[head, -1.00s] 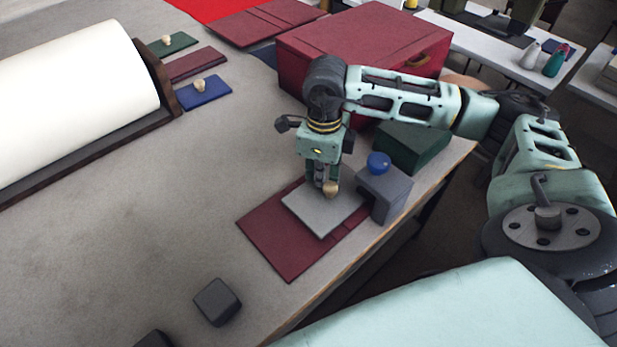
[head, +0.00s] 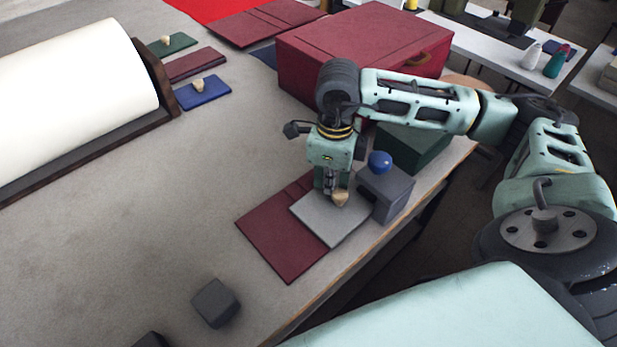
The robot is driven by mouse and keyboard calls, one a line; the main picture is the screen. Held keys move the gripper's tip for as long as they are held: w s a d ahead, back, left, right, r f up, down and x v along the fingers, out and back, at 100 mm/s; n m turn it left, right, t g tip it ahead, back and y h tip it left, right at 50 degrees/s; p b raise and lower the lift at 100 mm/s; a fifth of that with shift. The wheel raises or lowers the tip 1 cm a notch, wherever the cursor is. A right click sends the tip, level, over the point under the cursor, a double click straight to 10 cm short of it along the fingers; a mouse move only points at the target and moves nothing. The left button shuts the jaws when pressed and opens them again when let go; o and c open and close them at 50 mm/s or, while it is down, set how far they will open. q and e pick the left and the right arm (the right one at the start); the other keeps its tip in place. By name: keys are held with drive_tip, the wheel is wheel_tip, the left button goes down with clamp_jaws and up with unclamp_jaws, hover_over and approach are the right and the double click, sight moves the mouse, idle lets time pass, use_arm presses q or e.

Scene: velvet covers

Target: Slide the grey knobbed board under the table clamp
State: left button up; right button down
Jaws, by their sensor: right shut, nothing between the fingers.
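The grey board (head: 322,222) lies flat on a dark red cover (head: 275,243) near the table edge. Its wooden knob (head: 341,199) stands up near the board's far right part. The table clamp (head: 387,193), a dark grey block with a blue ball knob (head: 380,162), stands at the table edge right of the board. The board's right side reaches the clamp; I cannot tell whether any of it is under the clamp. My right gripper (head: 331,188) is shut and empty, pointing down just left of and behind the knob, apparently against it. My left gripper is out of view.
A red case (head: 360,60) and a green box (head: 415,146) stand behind the clamp. A dark grey block (head: 215,303) sits at the front. A white roll (head: 70,100) in a cradle and small knobbed boards (head: 203,94) are at left. The table's middle is clear.

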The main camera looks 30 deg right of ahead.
wheel_tip(320, 180, up, 7)
drive_tip(key=w+p, duration=0.1)
drive_tip(key=p, duration=0.3)
idle(0.4)
drive_tip(key=shift+a, duration=0.1)
